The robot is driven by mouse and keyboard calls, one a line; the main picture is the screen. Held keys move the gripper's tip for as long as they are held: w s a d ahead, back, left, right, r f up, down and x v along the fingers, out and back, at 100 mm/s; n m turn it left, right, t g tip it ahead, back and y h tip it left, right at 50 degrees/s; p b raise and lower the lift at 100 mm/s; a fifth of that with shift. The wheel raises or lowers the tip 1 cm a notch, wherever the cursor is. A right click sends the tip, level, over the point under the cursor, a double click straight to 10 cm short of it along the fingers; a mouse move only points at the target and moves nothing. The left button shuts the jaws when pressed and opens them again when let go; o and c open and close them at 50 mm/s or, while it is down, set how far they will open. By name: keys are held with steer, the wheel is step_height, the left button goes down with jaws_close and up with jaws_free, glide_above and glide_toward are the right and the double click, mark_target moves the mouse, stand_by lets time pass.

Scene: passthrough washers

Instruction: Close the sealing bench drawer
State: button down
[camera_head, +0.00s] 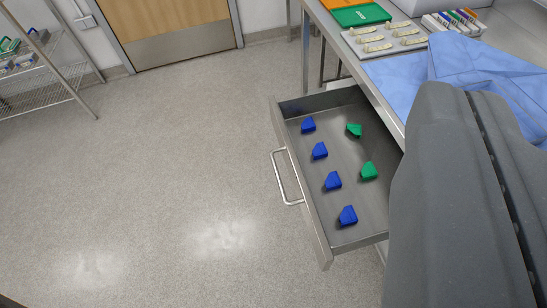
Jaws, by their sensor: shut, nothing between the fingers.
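The grey metal drawer (343,156) is pulled well out from under the steel bench (471,27) at the centre right. Its front panel faces left and carries a bar handle (280,178). Inside lie several blue blocks (333,181) in a row near the front panel and two green blocks (369,171) farther back. A large dark grey part, which looks like my own arm, covers the lower right and hides the drawer's near right corner. My gripper's fingers do not show.
The bench top holds a blue cloth (482,62), a green case (361,15) and a tray of pale pieces (376,47). A wire shelf (40,83) stands at the far left and a wooden door (165,30) at the back. The speckled floor (150,170) left of the drawer is clear.

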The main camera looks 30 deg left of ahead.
steer(key=shift+w+d, duration=0.1)
steer(key=shift+w, duration=0.2)
steer(key=shift+w, duration=0.15)
steer(key=w+a+f+n+g+h+p, duration=0.1)
steer(key=w+a+f+g, duration=0.1)
steer(key=w+a+f, duration=0.65)
steer(key=w+a+f+n+g+p, duration=0.15)
steer(key=w+a+f, duration=0.35)
steer(key=f, duration=0.7)
steer(key=a+f+n+g+p, duration=0.1)
steer(key=a+f, duration=0.3)
steer(key=f, duration=0.4)
steer(key=a+f+n+g+h, duration=0.1)
steer(key=a+f+g, duration=0.15)
steer(key=f, duration=0.55)
steer(key=a+f+n+g+p, duration=0.1)
steer(key=a+f, duration=0.3)
steer(key=f, duration=0.3)
steer(key=w+d+f+b, duration=0.3)
steer(key=w+d+f, duration=0.1)
steer(key=w+f, duration=0.3)
steer(key=shift+w+d, duration=0.4)
steer(key=shift+w, duration=0.15)
